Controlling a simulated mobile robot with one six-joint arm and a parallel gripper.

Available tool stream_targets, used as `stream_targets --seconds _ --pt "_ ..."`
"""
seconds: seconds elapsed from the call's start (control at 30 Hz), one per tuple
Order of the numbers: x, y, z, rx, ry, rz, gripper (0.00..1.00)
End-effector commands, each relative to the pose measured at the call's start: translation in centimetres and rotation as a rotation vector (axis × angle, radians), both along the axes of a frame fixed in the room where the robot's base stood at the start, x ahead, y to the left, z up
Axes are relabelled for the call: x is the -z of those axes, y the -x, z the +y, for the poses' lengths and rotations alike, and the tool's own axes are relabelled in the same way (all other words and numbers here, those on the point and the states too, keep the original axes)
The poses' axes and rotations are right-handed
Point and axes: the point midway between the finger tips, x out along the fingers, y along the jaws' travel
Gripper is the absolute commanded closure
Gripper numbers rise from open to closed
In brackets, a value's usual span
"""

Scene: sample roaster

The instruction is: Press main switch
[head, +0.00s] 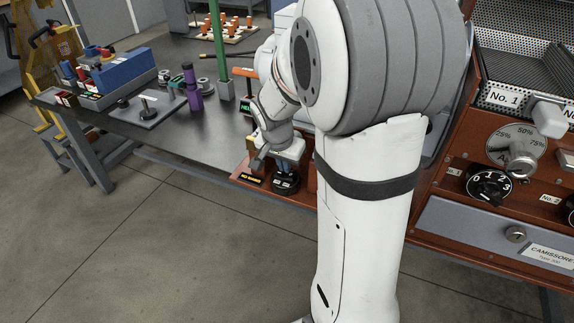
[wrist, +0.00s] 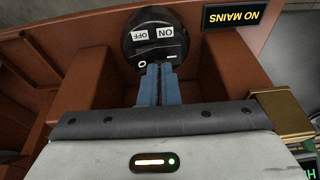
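The main switch is a round black knob with white ON and OFF labels; it shows in the wrist view (wrist: 156,42) at the top and in the head view (head: 285,186) low on the brown panel. My gripper's blue fingers (wrist: 160,68) are side by side and shut, with nothing seen between them. Their tips overlap the knob's near edge in the wrist view; I cannot tell whether they touch. In the head view my gripper (head: 288,169) points down just above the knob.
Raised brown panel walls (wrist: 95,75) flank the switch. To the right, the roaster has a numbered dial (head: 489,187), a percentage gauge (head: 515,145) and a grey drawer (head: 470,228). The dark table (head: 200,134) at left holds a blue box (head: 125,69) and purple cylinders (head: 193,92).

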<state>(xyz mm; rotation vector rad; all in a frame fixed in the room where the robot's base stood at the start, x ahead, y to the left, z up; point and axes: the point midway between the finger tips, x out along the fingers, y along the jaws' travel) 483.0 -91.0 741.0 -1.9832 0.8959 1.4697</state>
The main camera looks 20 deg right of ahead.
Motion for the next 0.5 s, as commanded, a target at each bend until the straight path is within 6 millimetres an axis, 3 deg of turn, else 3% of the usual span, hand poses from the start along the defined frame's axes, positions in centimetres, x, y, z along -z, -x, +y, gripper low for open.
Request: stream_targets --seconds 0.27,0.5 --pt "-0.2 0.0 0.1 0.0 -0.002 0.002 1.0" --pt "-4.3 -0.4 0.5 0.0 -0.001 -0.003 1.0"
